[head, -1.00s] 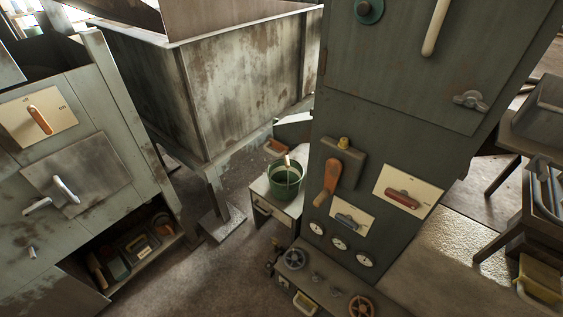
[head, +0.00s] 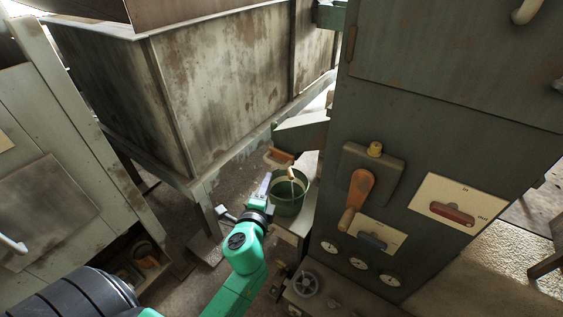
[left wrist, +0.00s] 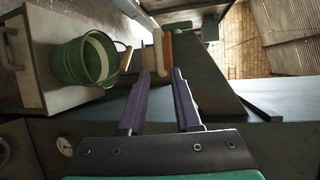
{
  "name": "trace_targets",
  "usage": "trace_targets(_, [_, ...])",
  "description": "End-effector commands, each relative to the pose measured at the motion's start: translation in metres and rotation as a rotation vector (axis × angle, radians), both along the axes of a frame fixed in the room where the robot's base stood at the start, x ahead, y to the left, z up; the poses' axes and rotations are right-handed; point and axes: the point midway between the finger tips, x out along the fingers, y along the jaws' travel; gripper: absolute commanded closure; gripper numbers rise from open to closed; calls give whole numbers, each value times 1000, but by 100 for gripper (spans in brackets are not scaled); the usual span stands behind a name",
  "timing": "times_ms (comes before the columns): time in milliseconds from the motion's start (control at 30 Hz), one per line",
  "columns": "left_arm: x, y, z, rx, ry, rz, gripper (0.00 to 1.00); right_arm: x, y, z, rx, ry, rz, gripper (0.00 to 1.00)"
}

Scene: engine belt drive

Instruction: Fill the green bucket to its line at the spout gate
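The green bucket (head: 287,197) stands upright on a small pale cabinet beneath the metal spout (head: 303,131); the bucket also shows in the left wrist view (left wrist: 72,66). A pale bail grip (head: 293,174) rises at its rim. How full it is, and its line, I cannot tell. A small orange-and-white piece (head: 279,157) sits by the spout, apparently the gate handle. My left gripper (head: 264,185) is beside the bucket's left rim. Its purple fingers (left wrist: 161,73) are apart and empty, with the white handle part (left wrist: 158,50) just beyond the tips. My right gripper is out of view.
A tall dark machine cabinet (head: 440,100) with an orange lever (head: 358,190), a red-handled switch plate and gauges stands right of the bucket. A large rusty hopper (head: 225,85) fills the back. A grey cabinet (head: 45,200) stands left. Floor shows between them.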

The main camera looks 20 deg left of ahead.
Motion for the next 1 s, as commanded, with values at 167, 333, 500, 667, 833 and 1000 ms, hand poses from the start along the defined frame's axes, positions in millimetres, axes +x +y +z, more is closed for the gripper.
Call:
trace_targets(167, [49, 12, -7, 1, -3, -1, 68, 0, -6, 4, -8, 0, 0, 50])
trace_targets(333, [87, 23, -16, -1, -1, -1, 68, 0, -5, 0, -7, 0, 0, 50])
trace_targets(500, [105, 28, -20, -2, 0, -1, 68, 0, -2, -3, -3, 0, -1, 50])
trace_targets(667, [106, 28, -20, -3, 1, 0, 68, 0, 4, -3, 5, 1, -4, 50])
trace_targets(833, [106, 28, -20, -3, 1, -2, 98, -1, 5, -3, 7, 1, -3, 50])
trace_targets(1000, [106, 28, -20, -3, 1, -2, 100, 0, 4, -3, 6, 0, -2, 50])
